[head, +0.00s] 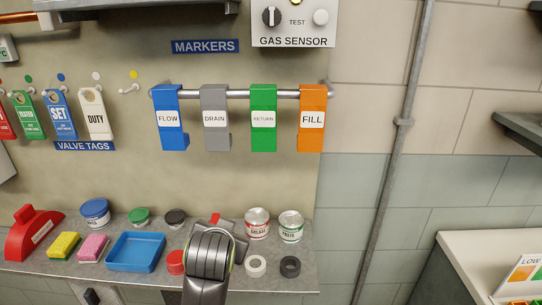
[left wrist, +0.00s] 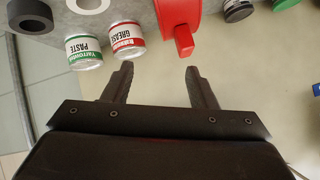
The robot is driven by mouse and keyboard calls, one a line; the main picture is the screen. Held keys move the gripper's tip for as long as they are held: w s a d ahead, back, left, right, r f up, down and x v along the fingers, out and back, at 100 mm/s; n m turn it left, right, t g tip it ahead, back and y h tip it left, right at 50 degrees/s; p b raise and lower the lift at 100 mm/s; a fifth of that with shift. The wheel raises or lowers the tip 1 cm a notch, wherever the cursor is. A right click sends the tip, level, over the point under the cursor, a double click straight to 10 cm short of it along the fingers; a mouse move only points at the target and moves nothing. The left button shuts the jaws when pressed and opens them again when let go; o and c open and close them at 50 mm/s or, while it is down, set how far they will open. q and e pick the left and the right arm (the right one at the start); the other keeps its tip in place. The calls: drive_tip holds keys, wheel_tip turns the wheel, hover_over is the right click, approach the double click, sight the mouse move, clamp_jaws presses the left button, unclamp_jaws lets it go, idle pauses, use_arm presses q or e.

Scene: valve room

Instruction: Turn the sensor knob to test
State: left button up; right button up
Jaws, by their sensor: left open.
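The gas sensor (head: 293,32) is a white box at the top edge of the head view, partly cut off. Its black knob (head: 271,16) sits at the left of the panel with its grip roughly upright, beside the word TEST. A pale round button (head: 321,17) is to the right. My left arm rises from the bottom of the head view, well below the sensor, and its gripper cannot be made out there. In the left wrist view my left gripper (left wrist: 158,82) is open and empty, its fingers apart. The sensor is not in that view. My right gripper is not in view.
A rail (head: 238,94) with flow, drain, return and fill markers hangs below the sensor. The counter (head: 130,283) holds a blue tray (head: 137,252), sponges, tape rolls and tins, including grease (left wrist: 126,38) and paste (left wrist: 84,49). A grey pipe (head: 398,150) runs down the wall at right.

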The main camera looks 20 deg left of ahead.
use_arm(q)
drive_tip(key=w+d+r+t, duration=0.2)
drive_tip(key=w+d+r, duration=0.1)
drive_tip(key=r, duration=0.7)
drive_tip(key=n+t+y, duration=0.1)
drive_tip(key=t, duration=0.4)
approach(272, 17)
drive_tip(key=v, duration=0.8)
drive_tip(key=p+x, duration=0.5)
drive_tip(key=x, duration=1.1)
drive_tip(key=shift+w+a+r, duration=0.1)
drive_tip(key=shift+w+a, duration=0.05)
drive_tip(key=shift+w, duration=0.1)
drive_tip(key=shift+w+a+p, duration=0.15)
drive_tip(key=shift+w+p, duration=0.25)
drive_tip(key=shift+w, duration=0.1)
